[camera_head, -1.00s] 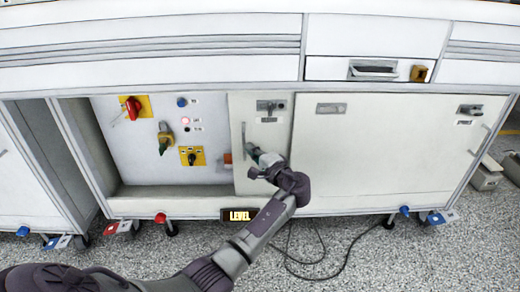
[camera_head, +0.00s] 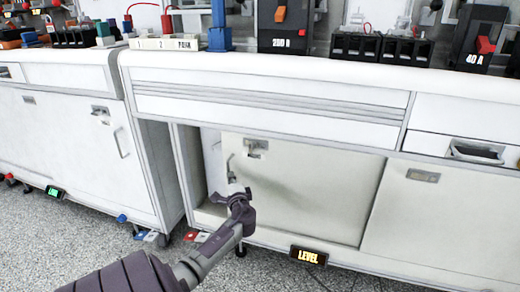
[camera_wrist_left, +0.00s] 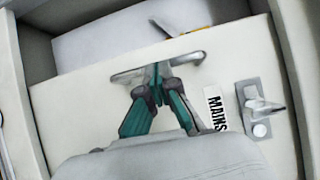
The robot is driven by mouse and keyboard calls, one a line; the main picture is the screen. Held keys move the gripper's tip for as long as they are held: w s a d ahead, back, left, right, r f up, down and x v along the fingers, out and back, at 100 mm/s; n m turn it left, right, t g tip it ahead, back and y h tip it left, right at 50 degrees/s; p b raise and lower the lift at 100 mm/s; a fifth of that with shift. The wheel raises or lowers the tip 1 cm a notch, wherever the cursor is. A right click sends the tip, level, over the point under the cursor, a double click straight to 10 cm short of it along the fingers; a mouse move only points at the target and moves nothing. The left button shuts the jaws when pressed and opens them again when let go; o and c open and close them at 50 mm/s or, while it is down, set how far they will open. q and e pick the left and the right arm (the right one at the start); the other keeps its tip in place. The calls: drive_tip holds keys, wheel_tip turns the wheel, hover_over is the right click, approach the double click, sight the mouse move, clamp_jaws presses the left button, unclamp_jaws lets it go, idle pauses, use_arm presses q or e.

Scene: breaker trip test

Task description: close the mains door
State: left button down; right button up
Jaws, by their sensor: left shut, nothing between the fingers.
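The mains door (camera_head: 305,195) is a pale sliding panel in the middle bay in the head view. It covers most of the bay, and a gap (camera_head: 209,160) is open at its left. Its bar handle (camera_head: 230,168) is near its left edge, with a metal latch (camera_head: 256,147) above. In the left wrist view the handle (camera_wrist_left: 130,76), the MAINS label (camera_wrist_left: 216,108) and the latch (camera_wrist_left: 262,108) show. My left gripper (camera_head: 240,192) is shut and empty, its teal fingertips (camera_wrist_left: 160,82) right at the handle. Whether they touch it is unclear. My right gripper is out of view.
In the wrist view, a white panel with a yellow-marked part (camera_wrist_left: 160,28) shows through the gap. A fixed panel (camera_head: 440,225) is right of the door, and a neighbouring cabinet (camera_head: 75,150) is at left.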

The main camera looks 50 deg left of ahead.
use_arm(q)
drive_tip(key=s+a+b, duration=0.2)
drive_tip(key=s+a, duration=0.7)
drive_tip(key=a, duration=0.4)
drive_tip(key=shift+a+b, duration=0.2)
drive_tip(key=shift+b, duration=0.2)
drive_tip(key=shift+w, duration=0.1)
